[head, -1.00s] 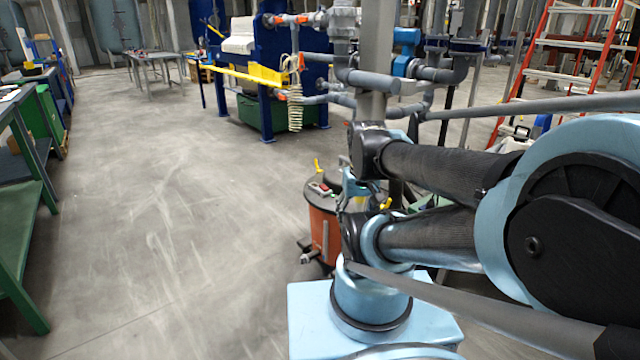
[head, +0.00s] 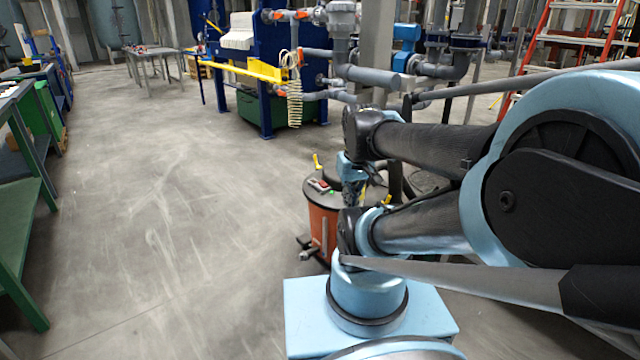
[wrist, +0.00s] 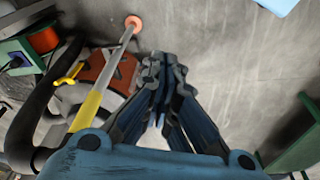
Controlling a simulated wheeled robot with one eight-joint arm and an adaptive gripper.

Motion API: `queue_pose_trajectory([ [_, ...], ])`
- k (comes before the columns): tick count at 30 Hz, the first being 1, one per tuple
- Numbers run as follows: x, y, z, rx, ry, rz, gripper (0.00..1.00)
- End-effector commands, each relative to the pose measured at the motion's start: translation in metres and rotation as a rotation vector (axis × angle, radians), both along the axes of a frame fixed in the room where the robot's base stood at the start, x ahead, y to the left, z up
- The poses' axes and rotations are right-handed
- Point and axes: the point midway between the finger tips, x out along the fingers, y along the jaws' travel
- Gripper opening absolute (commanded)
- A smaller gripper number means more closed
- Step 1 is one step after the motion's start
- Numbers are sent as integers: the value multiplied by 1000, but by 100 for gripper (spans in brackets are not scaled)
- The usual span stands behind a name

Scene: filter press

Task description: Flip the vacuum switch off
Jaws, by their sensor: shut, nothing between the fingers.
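The vacuum is an orange-red drum (head: 323,232) with a dark lid, on the floor just beyond my arm's base in the head view. A small box with a red part, which looks like the vacuum switch (head: 319,187), sits on the lid's left side; its position cannot be read. My gripper (wrist: 158,65) is shut and empty, pointing ahead in the wrist view. In the head view it is partly hidden by my arm, close to the right of the switch. The wrist view shows orange-red parts (wrist: 118,72) left of the fingers; the switch cannot be made out there.
A yellow-and-grey bar (wrist: 88,108) and a black hose (wrist: 40,115) lie left of my gripper in the wrist view. A green bench (head: 25,215) stands at the left. The blue filter press (head: 265,110) and grey pipes stand behind. The floor at middle left is clear.

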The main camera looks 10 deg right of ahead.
Motion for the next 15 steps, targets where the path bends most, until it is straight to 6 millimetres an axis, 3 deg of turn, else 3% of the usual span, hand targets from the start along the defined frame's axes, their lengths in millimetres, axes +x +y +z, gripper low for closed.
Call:
queue_pose_trajectory([
  [15, 86, 4, 37, -46, -28, 363, 0],
])
